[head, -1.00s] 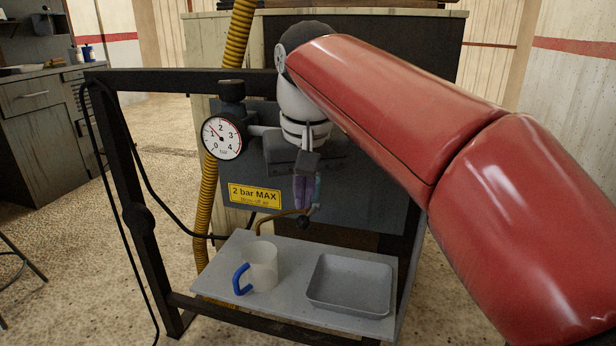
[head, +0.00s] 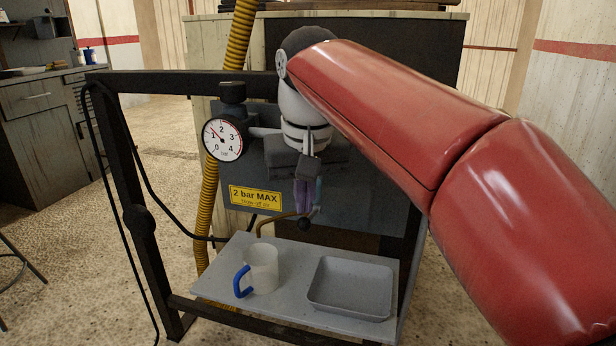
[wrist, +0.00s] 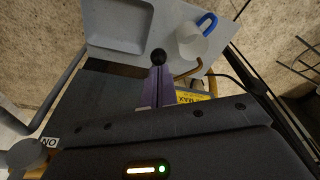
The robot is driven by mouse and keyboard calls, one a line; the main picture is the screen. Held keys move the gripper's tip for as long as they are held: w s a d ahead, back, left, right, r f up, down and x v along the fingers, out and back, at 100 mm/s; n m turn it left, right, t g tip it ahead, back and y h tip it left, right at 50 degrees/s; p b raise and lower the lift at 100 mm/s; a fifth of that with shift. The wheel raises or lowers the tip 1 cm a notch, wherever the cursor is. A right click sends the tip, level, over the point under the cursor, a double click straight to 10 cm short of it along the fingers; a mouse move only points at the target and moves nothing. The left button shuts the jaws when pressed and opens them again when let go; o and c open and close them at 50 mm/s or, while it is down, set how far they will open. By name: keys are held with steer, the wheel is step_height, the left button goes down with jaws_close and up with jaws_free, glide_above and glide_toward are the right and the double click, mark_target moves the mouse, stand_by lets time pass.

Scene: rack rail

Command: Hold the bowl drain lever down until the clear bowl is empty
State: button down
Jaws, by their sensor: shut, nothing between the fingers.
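My gripper (head: 306,212) is shut and empty, pointing down in front of the dark panel. Its purplish fingers also show in the wrist view (wrist: 157,72). A black ball knob (head: 304,225), apparently the end of the drain lever, is just below the fingertips. In the wrist view the knob (wrist: 158,56) is at the fingertips; whether they touch it I cannot tell. A curved brass tube (head: 270,219) runs beside it. The clear bowl is not clearly seen; my gripper and wrist cover that place, so its level cannot be read.
A pressure gauge (head: 222,139) reads between 1 and 2. Below it is a yellow "2 bar MAX" sign (head: 255,198). A whitish mug (head: 263,268) with a blue handle and a grey tray (head: 350,311) stand on the shelf (head: 225,284). A dark frame (head: 133,180) stands at left.

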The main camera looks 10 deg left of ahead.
mark_target(304, 218)
steer(key=shift+f+b, duration=1.3)
steer(key=shift+f, duration=0.65)
steer(key=shift+r, duration=0.15)
stand_by(1.1)
step_height(304, 218, up, 7)
steer(key=p, duration=0.7)
steer(key=shift+r, duration=0.15)
steer(key=shift+f, duration=0.2)
